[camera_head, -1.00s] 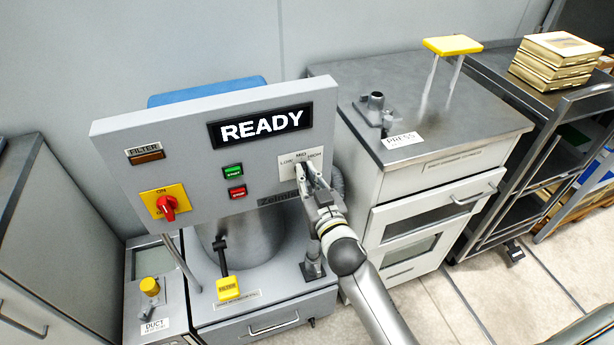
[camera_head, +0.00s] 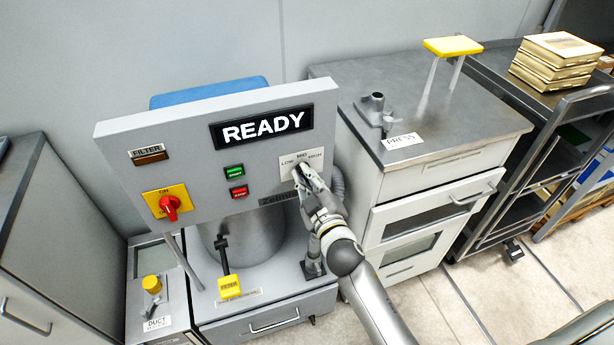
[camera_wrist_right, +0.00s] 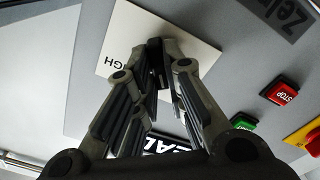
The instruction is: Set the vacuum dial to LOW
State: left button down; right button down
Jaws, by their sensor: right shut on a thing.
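The vacuum dial's white plate (camera_head: 289,161), marked LOW, MID and HIGH, is at the right end of the grey control panel (camera_head: 214,188). My right gripper (camera_head: 299,172) is at this plate, its fingers shut on the dial's dark knob. In the right wrist view my right gripper (camera_wrist_right: 158,62) closes around the black knob (camera_wrist_right: 155,50) in front of the white plate (camera_wrist_right: 185,38). The fingers hide most of the knob, so I cannot tell which mark it points to. My left gripper is not in view.
The panel carries a READY display (camera_head: 262,126), a green button (camera_head: 234,171), a red stop button (camera_head: 239,192) and a red rotary switch (camera_head: 170,206). A steel-topped cabinet (camera_head: 430,120) stands to the right. A yellow-capped handle (camera_head: 229,286) is below the panel.

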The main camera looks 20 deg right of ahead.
jog(key=shift+n, duration=0.5)
jog(key=c, duration=1.5)
grip_release()
jog(key=shift+s, duration=0.1)
jog(key=s, duration=1.2)
jog(key=shift+d, duration=0.2)
jog(key=shift+w, duration=0.1)
